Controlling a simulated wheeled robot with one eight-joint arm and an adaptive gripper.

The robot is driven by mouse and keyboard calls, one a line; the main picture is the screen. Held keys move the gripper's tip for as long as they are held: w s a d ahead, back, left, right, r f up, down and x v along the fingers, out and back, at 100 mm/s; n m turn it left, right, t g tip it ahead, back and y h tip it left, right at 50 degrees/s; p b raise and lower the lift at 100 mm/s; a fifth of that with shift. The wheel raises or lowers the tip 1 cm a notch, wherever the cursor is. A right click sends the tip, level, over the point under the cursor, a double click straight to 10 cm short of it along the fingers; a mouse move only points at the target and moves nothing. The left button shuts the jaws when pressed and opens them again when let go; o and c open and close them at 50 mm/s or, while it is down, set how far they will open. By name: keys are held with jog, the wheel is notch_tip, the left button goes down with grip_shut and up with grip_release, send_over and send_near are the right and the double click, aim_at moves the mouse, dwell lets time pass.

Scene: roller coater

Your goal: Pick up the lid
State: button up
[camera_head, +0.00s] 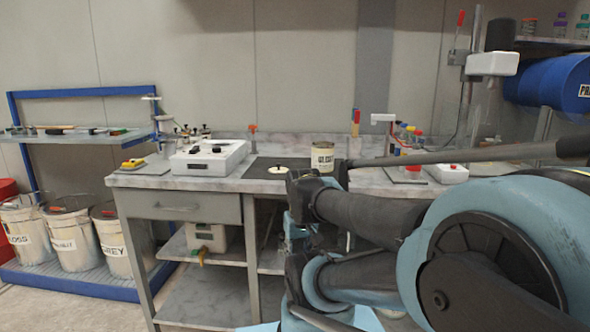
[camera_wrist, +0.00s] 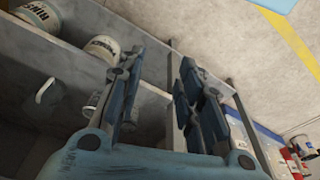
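A small pale round lid (camera_head: 278,170) lies on the dark mat on the workbench, left of an upright can (camera_head: 322,158) with a dark-lettered label. My arm reaches in from the right in the head view, its far end low in front of the bench. My gripper (camera_wrist: 160,60) shows in the wrist view with its two dark fingers apart and nothing between them. The lid does not show in the wrist view, which looks down past shelves and floor.
A white box device (camera_head: 208,158) stands left on the workbench (camera_head: 178,182). Several small bottles and a stand are at its right. A blue shelf rack (camera_head: 85,92) with labelled buckets stands left.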

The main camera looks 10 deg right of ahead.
jog(key=shift+w+d, duration=0.15)
jog(key=shift+w, duration=0.2)
jog(key=shift+o, duration=0.8)
jog(key=shift+r, duration=0.1)
notch_tip(320, 180, up, 34)
jog(key=m+g, duration=0.2)
jog(key=m, duration=2)
send_over(279, 167)
jog(key=w, duration=0.1)
notch_tip(279, 167, down, 16)
jog(key=shift+w+f, duration=0.1)
jog(key=shift+c, duration=0.6)
